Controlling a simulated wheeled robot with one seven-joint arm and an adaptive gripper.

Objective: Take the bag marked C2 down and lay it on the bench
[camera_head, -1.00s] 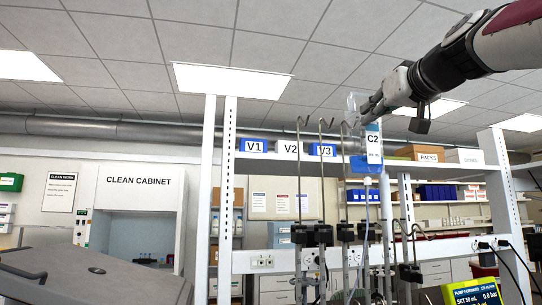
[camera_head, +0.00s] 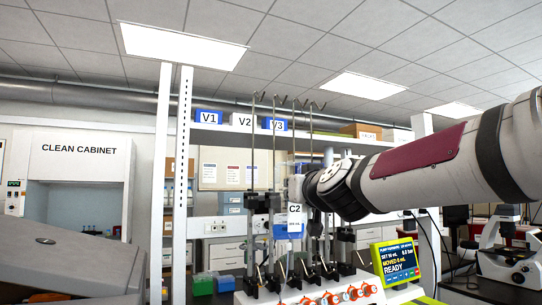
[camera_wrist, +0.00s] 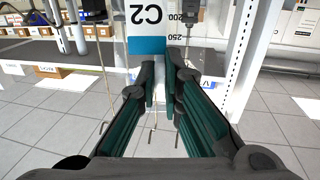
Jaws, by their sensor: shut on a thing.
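The bag marked C2 (camera_head: 294,218) is clear with a white label and a blue band. It hangs at about the middle of the hook poles (camera_head: 275,150) in the head view, below their hooked tops. My gripper (camera_head: 298,190) is at the bag's upper end, partly hidden behind my wrist. In the wrist view my gripper's fingers (camera_wrist: 160,90) are closed together at the bag's edge, and the C2 label (camera_wrist: 150,18) shows beyond them. The bench itself is mostly hidden in the head view.
A white unit with orange knobs (camera_head: 330,298) and a yellow pump display (camera_head: 394,262) stand below the poles. Shelf boxes V1, V2 and V3 (camera_head: 277,124) are behind. A microscope (camera_head: 508,250) is at the right. A grey machine lid (camera_head: 65,262) is at the lower left.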

